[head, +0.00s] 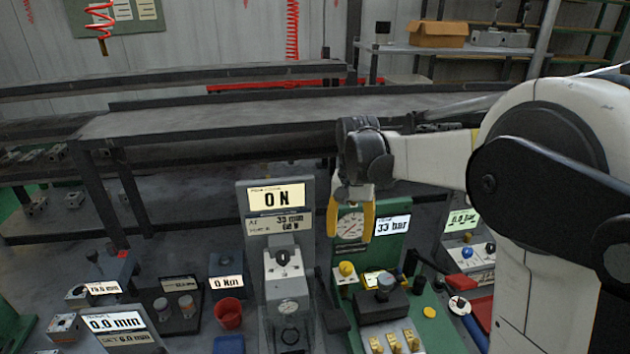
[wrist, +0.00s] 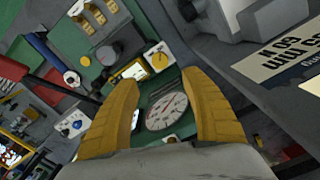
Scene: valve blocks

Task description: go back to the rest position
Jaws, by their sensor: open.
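My gripper (head: 350,218) hangs down from my arm at the centre right of the head view. Its two yellow fingers are apart with nothing between them. In the wrist view the fingers (wrist: 165,95) frame a round dial gauge (wrist: 166,111) on the green station, which lies beyond them. In the head view the gripper is in front of the green panel (head: 375,226) with the gauge and a "33 bar" display (head: 392,226). I cannot tell whether a finger touches the panel.
A grey press station (head: 275,212) showing "0 N" stands close left of the gripper. A station with a blue knob (head: 467,252) is on the right. A long grey bench (head: 270,118) runs behind.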

